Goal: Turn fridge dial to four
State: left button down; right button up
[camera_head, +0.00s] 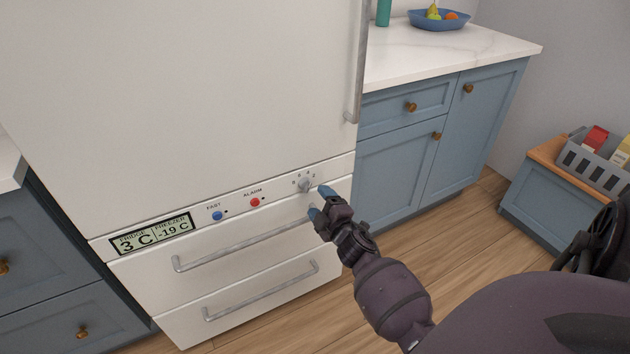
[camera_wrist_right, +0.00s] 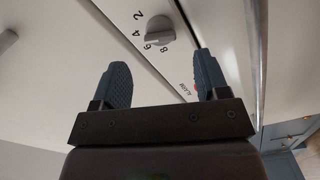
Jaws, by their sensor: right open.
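The fridge dial (camera_head: 304,185) is a small grey knob on the white control strip, right of the alarm button. In the right wrist view the dial (camera_wrist_right: 159,29) has the numbers 2, 4, 6 and 8 around one side; I cannot tell surely which one it points to. My right gripper (camera_head: 320,203) is open and empty, just right of and below the dial in the head view. In the right wrist view its two blue fingers (camera_wrist_right: 162,58) are spread, with the dial beyond the tips and apart from them. My left gripper is out of view.
A display (camera_head: 151,235) reads 3 C and -19 C. A blue button (camera_head: 217,216) and a red alarm button (camera_head: 255,202) sit left of the dial. Drawer handles (camera_head: 245,247) project below the strip. A blue cabinet (camera_head: 400,170) stands right of the fridge.

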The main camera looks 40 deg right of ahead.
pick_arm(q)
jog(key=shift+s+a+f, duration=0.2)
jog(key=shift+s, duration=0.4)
pick_arm(e)
jog(key=v, duration=0.5)
jog(key=shift+s, duration=0.15)
pick_arm(q)
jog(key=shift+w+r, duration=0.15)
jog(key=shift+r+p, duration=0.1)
jog(key=shift+p, duration=0.2)
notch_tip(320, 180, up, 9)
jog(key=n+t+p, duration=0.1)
jog(key=p, duration=1)
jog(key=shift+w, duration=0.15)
pick_arm(e)
jog(key=s+a+r+m+g+y, duration=0.1)
jog(key=s+a+m+g, duration=0.1)
jog(key=s, duration=0.7)
jog(key=s+a+r+m+g+y, duration=0.2)
jog(key=s+a+m, duration=0.2)
jog(key=s+a, duration=0.3)
jog(key=s+a+r+m+g+y, duration=0.1)
jog(key=s+a, duration=0.4)
jog(key=s, duration=0.7)
jog(key=r+m+g, duration=0.1)
jog(key=m, duration=0.1)
jog(key=shift+s+m, duration=0.3)
jog(key=shift+s, duration=0.05)
